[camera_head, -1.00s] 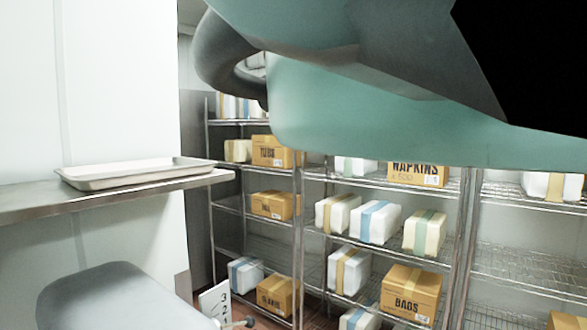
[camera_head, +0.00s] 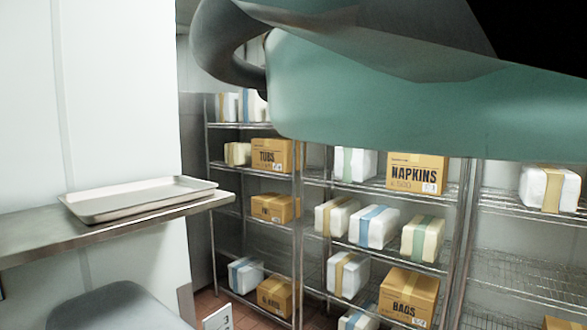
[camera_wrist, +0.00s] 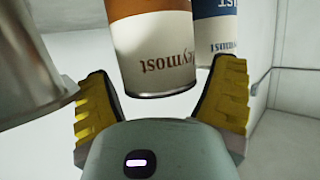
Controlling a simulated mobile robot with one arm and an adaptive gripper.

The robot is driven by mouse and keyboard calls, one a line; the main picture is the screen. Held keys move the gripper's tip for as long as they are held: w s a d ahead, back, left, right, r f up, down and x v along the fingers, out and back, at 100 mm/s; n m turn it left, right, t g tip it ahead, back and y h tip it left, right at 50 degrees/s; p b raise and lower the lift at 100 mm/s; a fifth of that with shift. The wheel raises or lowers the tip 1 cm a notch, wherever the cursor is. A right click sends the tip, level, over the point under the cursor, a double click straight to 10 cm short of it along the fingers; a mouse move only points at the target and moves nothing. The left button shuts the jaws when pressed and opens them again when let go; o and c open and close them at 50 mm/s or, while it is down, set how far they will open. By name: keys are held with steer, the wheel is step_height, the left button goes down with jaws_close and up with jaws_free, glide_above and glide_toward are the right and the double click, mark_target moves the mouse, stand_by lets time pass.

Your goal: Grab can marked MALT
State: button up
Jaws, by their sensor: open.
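My gripper (camera_wrist: 165,95) is open in the wrist view, with one yellow-and-black finger on each side. An orange and white can (camera_wrist: 152,50) shows upside down ahead, its near end between the fingertips and apart from both. Its visible lettering ends in "eymost"; the rest of its label is cut off, so I cannot read MALT on it. A blue and white can (camera_wrist: 218,30) stands just right of it, partly behind the right finger, its large lettering cut off. No can and no gripper shows in the head view.
A grey metal object (camera_wrist: 35,65) fills the wrist view's left edge. In the head view, a metal tray (camera_head: 140,198) lies on a steel wall shelf (camera_head: 40,245) at left. Wire racks (camera_head: 300,215) with boxes and wrapped packs stand behind; my arm covers the top right.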

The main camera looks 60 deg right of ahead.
steer(key=shift+c, duration=0.3)
steer(key=c, duration=1.1)
steer(key=shift+o, duration=0.2)
steer(key=shift+r+b, duration=0.2)
steer(key=shift+b, duration=0.3)
step_height(320, 180, up, 3)
steer(key=b, duration=0.3)
steer(key=shift+f, duration=0.2)
steer(key=shift+s+r+b, duration=0.15)
steer(key=shift+s+b, duration=0.15)
steer(key=shift+b, duration=0.35)
steer(key=s+r+b, duration=0.1)
steer(key=s+b, duration=0.1)
steer(key=s, duration=1.3)
steer(key=shift+s+r+b, duration=0.2)
steer(key=shift+r+b, duration=0.1)
steer(key=shift+r, duration=0.05)
